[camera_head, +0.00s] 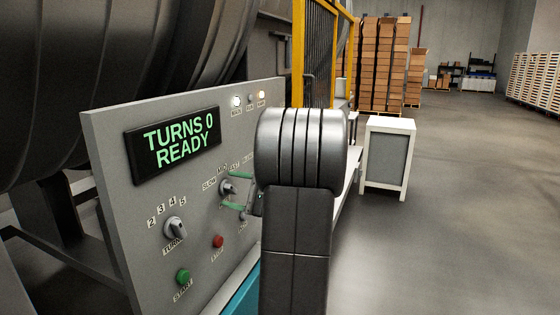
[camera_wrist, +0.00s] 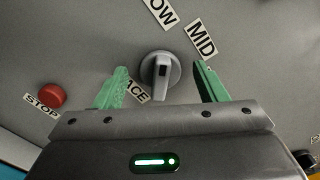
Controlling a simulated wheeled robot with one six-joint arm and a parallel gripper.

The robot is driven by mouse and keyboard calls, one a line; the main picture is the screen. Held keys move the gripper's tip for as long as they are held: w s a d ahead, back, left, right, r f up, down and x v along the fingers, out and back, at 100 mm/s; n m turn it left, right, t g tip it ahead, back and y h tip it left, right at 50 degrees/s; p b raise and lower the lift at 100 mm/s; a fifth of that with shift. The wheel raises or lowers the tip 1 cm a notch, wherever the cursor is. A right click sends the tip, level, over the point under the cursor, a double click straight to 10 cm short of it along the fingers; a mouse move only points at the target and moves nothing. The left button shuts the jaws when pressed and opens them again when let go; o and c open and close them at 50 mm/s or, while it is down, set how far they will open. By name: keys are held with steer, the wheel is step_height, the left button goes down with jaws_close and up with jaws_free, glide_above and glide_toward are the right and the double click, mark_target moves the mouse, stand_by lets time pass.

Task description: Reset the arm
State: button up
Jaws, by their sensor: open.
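My gripper (camera_head: 231,190) is at the grey control panel (camera_head: 112,140), with its green fingers toward the upper right knob. In the wrist view my gripper (camera_wrist: 160,68) is open, one finger on each side of the grey knob (camera_wrist: 161,76). Gaps show between knob and fingers, and nothing is held. The knob's mark points roughly upward, near labels ending "OW" and reading "MID"; its exact setting I cannot tell. My left finger partly hides a label ending "ACE". The display (camera_head: 177,143) reads "TURNS 0 READY".
The turns knob (camera_head: 175,229), red stop button (camera_head: 218,241) and green start button (camera_head: 183,276) are lower on the panel. A large dark drum (camera_head: 90,60) stands behind it. A yellow guard frame (camera_head: 298,50) and white-framed cabinet (camera_head: 388,158) stand beyond; open floor lies right.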

steer(key=shift+r+m+p, duration=0.2)
steer(key=shift+m+p, duration=0.5)
steer(key=shift+p, duration=0.4)
steer(key=shift+m+p, duration=0.3)
steer(key=shift+p, duration=0.1)
steer(key=shift+f, duration=0.15)
